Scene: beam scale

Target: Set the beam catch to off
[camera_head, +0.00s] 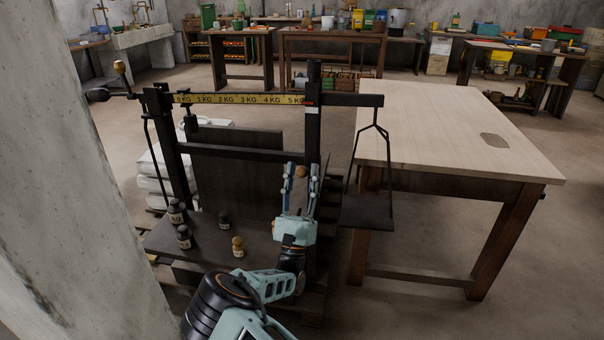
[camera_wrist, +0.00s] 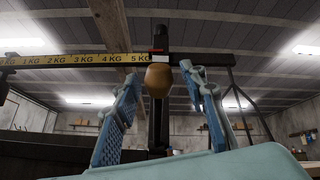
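The beam scale has a dark frame and a yellow graduated beam (camera_head: 240,99), which also shows in the wrist view (camera_wrist: 75,61). My gripper (camera_head: 301,172) is open in front of the scale's right post, its fingers pointing up. A round brown knob (camera_head: 301,172) shows between the fingertips. In the wrist view the knob (camera_wrist: 158,80) appears between the two fingers, in front of the post, with a gap on each side. A lever with a wooden knob (camera_head: 121,67) stands at the beam's left end. I cannot tell which knob belongs to the beam catch.
Several small weights (camera_head: 184,237) stand on the dark scale platform (camera_head: 205,245). A hanging pan (camera_head: 367,211) is right of my gripper, beside a wooden table (camera_head: 450,135). A concrete pillar (camera_head: 70,200) blocks the left side. Floor is clear at front right.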

